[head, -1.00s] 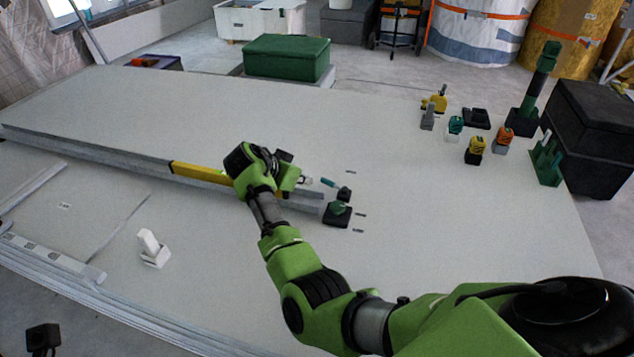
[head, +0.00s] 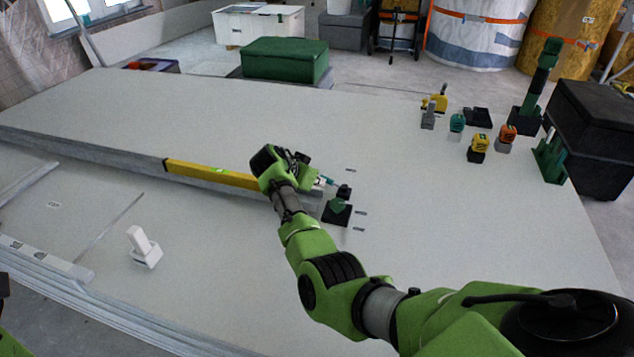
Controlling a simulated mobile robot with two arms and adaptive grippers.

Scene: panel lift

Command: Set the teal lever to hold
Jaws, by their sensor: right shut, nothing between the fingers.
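The teal lever (head: 329,181) is a short, thin handle that runs up and left from a small black block (head: 344,191). My right gripper (head: 319,184) is shut and empty, with its tips right beside the lever's free end. I cannot tell whether they touch it. Part of the lever may be hidden behind the tips. Small grey label marks (head: 351,170) lie on the board near the block, too small to read. A dark green piece on a black base (head: 336,212) stands just below the block. My left gripper is not in view.
A yellow spirit level (head: 210,174) lies along the panel edge, left of my right gripper. A white holder (head: 145,248) stands at the lower left. Several coloured tools and a dark green post (head: 541,80) stand at the right.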

